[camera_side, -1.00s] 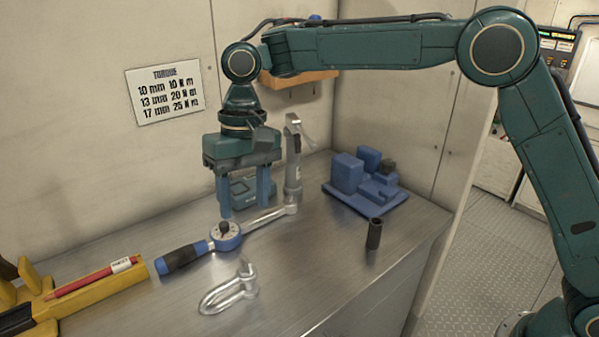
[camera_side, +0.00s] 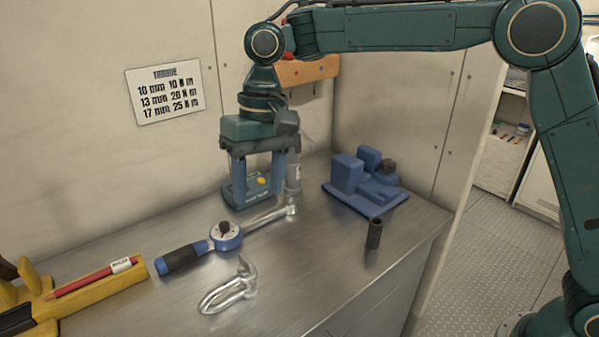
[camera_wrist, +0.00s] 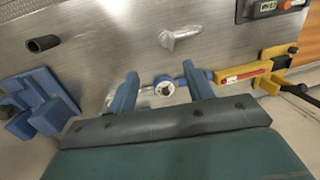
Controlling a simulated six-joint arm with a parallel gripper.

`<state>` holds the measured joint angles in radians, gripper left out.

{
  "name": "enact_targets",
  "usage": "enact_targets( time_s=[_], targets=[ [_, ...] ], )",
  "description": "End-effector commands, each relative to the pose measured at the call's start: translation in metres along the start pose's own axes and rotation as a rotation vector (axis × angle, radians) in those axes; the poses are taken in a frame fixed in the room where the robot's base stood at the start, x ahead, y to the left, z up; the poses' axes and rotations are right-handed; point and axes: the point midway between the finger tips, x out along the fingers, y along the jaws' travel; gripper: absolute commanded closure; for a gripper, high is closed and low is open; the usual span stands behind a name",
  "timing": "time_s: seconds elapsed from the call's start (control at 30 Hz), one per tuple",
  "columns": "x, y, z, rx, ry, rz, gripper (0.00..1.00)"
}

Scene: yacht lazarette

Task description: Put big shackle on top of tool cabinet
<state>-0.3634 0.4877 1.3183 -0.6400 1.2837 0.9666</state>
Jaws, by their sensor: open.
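The big shackle (camera_side: 228,290), a shiny silver U shape with its pin, lies on the brushed-steel top (camera_side: 310,275) near the front. It also shows in the wrist view (camera_wrist: 180,37), beyond my fingers. My gripper (camera_side: 258,198) is open and empty, with fingers pointing down, behind and a little right of the shackle, well apart from it. In the wrist view my gripper (camera_wrist: 161,72) has its two blue fingers spread. The steel top sits on a grey cabinet body (camera_side: 385,295); I cannot tell whether this is the tool cabinet.
A torque wrench (camera_side: 225,237) lies between my gripper and the shackle. A dark socket (camera_side: 374,234) and blue fixture (camera_side: 362,182) stand right. A yellow holder (camera_side: 95,290) with a red pencil is left. Steel right of the shackle is clear.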

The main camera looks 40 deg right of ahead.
Motion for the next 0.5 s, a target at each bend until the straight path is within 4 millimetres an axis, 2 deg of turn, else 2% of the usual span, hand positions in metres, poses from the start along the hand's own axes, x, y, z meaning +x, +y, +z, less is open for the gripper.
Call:
enact_targets(
  time_s=[0.2,0.5],
  targets=[
    [-0.037,0.032,0.028,0.001,0.071,-0.028,0.49],
    [-0.071,0.081,0.077,-0.003,0.186,-0.044,0.49]
  ],
)
